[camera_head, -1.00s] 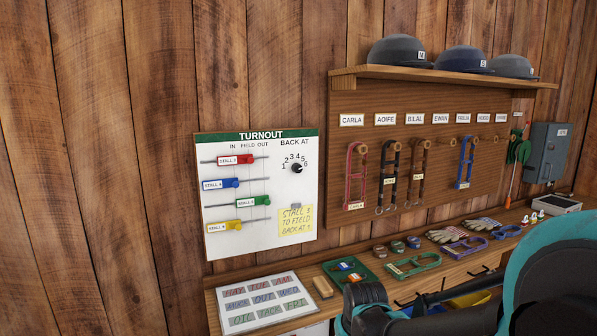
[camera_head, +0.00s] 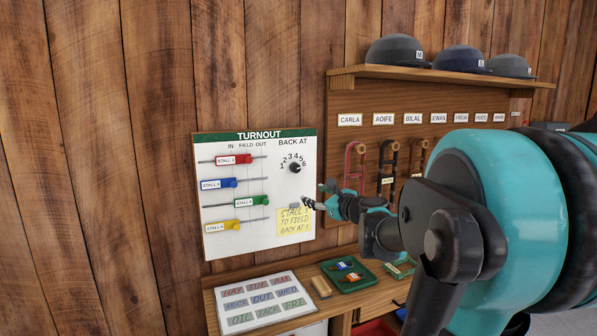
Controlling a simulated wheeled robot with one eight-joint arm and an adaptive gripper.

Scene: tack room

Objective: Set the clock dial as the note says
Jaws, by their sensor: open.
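The clock dial (camera_head: 295,168) is a small black knob under BACK AT, ringed by the numbers 1 to 6, on the white TURNOUT board (camera_head: 258,222). Its pointer direction is too small to tell surely. A yellow note (camera_head: 295,222) below it reads "STALL", an unclear digit, "TO FIELD BACK AT" and a digit I cannot make out; my gripper is close to its right edge. My gripper (camera_head: 309,203) is open and empty, in front of the board's right edge, below and right of the dial. It appears apart from the dial.
Red (camera_head: 243,159), blue (camera_head: 228,183), green (camera_head: 243,201) and yellow (camera_head: 232,225) stall sliders sit on rails left of the dial. A bench below holds a word board (camera_head: 262,303) and a green tray (camera_head: 350,275). My arm covers the right side.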

